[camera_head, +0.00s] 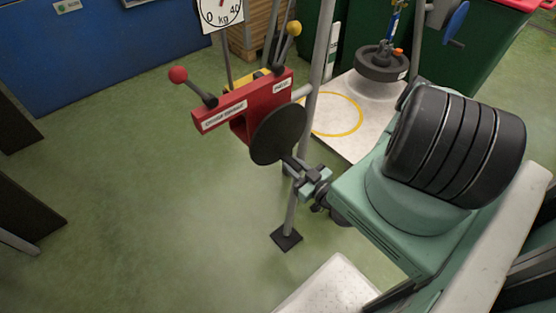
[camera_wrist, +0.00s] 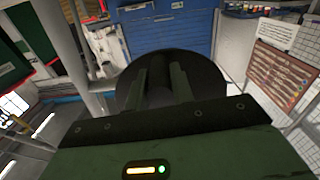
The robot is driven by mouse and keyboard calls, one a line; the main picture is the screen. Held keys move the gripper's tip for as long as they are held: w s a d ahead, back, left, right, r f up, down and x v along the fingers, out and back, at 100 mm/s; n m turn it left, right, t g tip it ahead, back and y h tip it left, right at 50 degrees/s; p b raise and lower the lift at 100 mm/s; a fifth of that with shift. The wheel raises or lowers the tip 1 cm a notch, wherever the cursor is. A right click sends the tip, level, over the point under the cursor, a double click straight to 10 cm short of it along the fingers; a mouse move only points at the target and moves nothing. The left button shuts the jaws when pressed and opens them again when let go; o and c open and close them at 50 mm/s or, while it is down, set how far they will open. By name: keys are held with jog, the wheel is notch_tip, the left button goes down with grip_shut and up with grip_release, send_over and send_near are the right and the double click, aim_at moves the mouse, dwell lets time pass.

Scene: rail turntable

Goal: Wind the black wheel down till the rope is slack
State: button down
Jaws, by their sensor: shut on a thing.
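The black wheel (camera_head: 278,134) is a round disc on the near side of a red box (camera_head: 242,105) mounted on a grey post. My gripper (camera_head: 292,163) is at the lower right edge of the wheel in the head view and is shut on it. In the wrist view, my two fingers (camera_wrist: 165,82) reach forward over the dark wheel (camera_wrist: 130,88); the exact grip point is hidden. A dark round weight (camera_head: 381,64) with a blue and orange fitting (camera_head: 394,26) above it is over a pale plate (camera_head: 348,135). I cannot tell whether it touches the plate, or whether any rope is taut.
Levers with a red knob (camera_head: 178,75) and a yellow knob (camera_head: 294,28) stick up from the box. A kg dial (camera_head: 220,12) hangs behind. A blue handwheel (camera_head: 457,20) is at the upper right. The post foot (camera_head: 286,239) stands on open green floor.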

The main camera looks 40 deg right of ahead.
jog(key=shift+d, duration=0.25)
jog(key=shift+d+r+n, duration=0.1)
jog(key=shift+n, duration=0.2)
jog(key=shift+d+r+n+p, duration=0.1)
jog(key=shift+d+n+p, duration=0.35)
jog(key=shift+p, duration=0.3)
jog(key=shift+d+n+p, duration=0.35)
jog(key=shift+n+p, duration=0.25)
jog(key=shift+n, duration=0.05)
jog(key=shift+r, duration=0.1)
jog(key=shift+d+r+n+p, duration=0.15)
jog(key=shift+d+n+p, duration=0.1)
jog(key=shift+n+p, duration=0.2)
jog(key=shift+d+r+n+p, duration=0.2)
jog(key=shift+d+n+p, duration=0.35)
jog(key=shift+n+p, duration=0.25)
